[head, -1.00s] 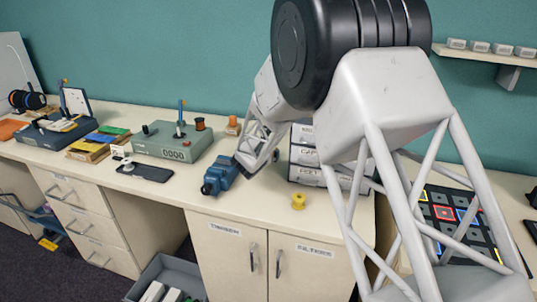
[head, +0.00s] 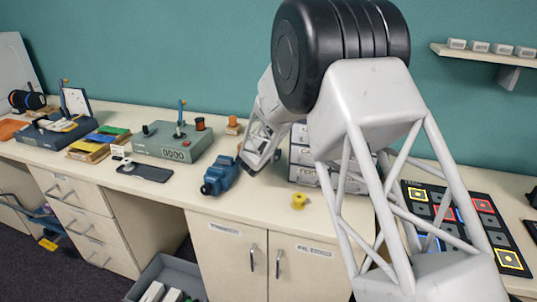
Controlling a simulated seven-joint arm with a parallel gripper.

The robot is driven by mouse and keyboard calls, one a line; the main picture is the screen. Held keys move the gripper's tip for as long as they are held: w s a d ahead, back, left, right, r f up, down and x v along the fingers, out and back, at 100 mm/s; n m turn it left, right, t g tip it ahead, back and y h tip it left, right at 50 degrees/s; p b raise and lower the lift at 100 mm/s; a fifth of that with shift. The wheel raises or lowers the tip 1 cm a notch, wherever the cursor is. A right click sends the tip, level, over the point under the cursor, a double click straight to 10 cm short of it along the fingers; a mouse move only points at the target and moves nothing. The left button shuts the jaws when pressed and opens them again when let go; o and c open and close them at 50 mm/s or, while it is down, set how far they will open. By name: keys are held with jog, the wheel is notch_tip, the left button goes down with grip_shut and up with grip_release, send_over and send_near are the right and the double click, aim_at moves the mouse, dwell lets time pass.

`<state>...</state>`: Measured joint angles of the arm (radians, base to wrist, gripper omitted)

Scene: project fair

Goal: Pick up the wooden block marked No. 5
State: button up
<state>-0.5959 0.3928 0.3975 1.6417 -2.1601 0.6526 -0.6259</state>
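No block with a readable No. 5 shows in the head view. A small wooden-coloured block (head: 233,128) stands at the back of the bench, beside the grey counter device; any mark on it is too small to read. My gripper (head: 249,168) points down over the bench, just right of a blue tool-like object (head: 220,176) and left of the labelled drawer unit. Its fingers are small and partly hidden by my own arm, so I cannot tell whether they are open or hold anything.
The grey counter device (head: 168,147) stands left of the blue object, with a black tray (head: 150,173) in front. A yellow spool (head: 299,201) lies near the bench's front edge. A labelled drawer unit (head: 302,155) is partly behind my arm. A dark panel of coloured squares (head: 485,222) is at right.

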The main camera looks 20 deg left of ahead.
jog(key=shift+w+f, duration=0.2)
jog(key=shift+w, duration=0.25)
dwell(0.3)
jog(key=c, duration=0.9)
